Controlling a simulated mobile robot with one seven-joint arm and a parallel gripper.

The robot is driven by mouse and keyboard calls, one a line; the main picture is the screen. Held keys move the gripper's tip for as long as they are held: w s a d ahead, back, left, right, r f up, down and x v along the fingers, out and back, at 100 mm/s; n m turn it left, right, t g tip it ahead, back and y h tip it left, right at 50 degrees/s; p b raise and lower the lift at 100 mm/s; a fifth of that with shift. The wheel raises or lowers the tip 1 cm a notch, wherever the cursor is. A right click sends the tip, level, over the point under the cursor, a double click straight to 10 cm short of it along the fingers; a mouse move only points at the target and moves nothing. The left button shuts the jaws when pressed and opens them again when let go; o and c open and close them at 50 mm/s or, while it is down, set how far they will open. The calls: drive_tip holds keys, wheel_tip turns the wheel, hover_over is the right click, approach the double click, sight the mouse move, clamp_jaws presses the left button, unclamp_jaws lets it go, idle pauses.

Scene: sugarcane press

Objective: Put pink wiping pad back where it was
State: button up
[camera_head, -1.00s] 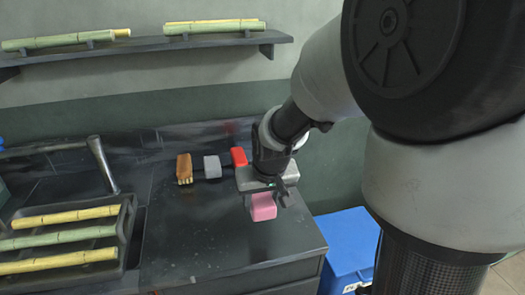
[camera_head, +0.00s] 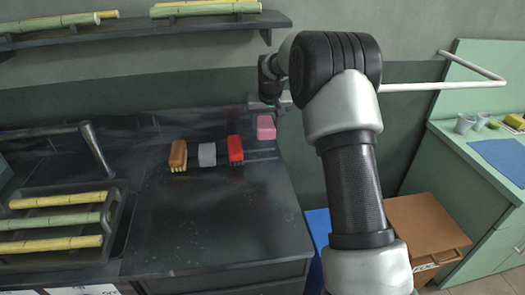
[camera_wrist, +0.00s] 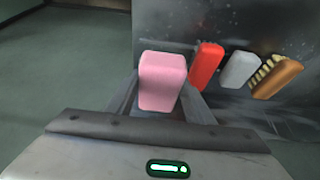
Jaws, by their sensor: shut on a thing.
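The pink wiping pad (camera_head: 266,128) is a small pink block held at the tip of my gripper (camera_head: 270,104). In the wrist view the pad (camera_wrist: 161,81) sits between the two fingers, which are shut on it. In the head view it is at the back right corner of the dark counter (camera_head: 215,225), to the right of the red brush. I cannot tell whether it touches the counter or wall. My gripper is partly hidden behind my arm.
A brown brush (camera_head: 178,156), a grey block (camera_head: 207,154) and a red brush (camera_head: 235,149) stand in a row along the counter's back; the red one is nearest the pad. A tray of cane (camera_head: 122,228) is at left. The counter's middle is clear. A shelf (camera_head: 150,36) hangs above.

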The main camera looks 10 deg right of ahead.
sight(264, 120)
drive_tip(key=w, duration=0.1)
drive_tip(key=w+f, duration=0.1)
drive_tip(key=w, duration=0.1)
drive_tip(key=shift+w, duration=0.1)
drive_tip(key=shift+w+a+f, duration=0.1)
drive_tip(key=shift+w, duration=0.2)
drive_tip(key=shift+w+f, duration=0.1)
drive_tip(key=shift+f, duration=0.2)
wheel_tip(264, 120, down, 9)
drive_tip(key=shift+f+b, duration=0.2)
drive_tip(key=shift+b, duration=0.1)
drive_tip(key=shift+f+b, duration=0.5)
drive_tip(key=shift+f, duration=0.1)
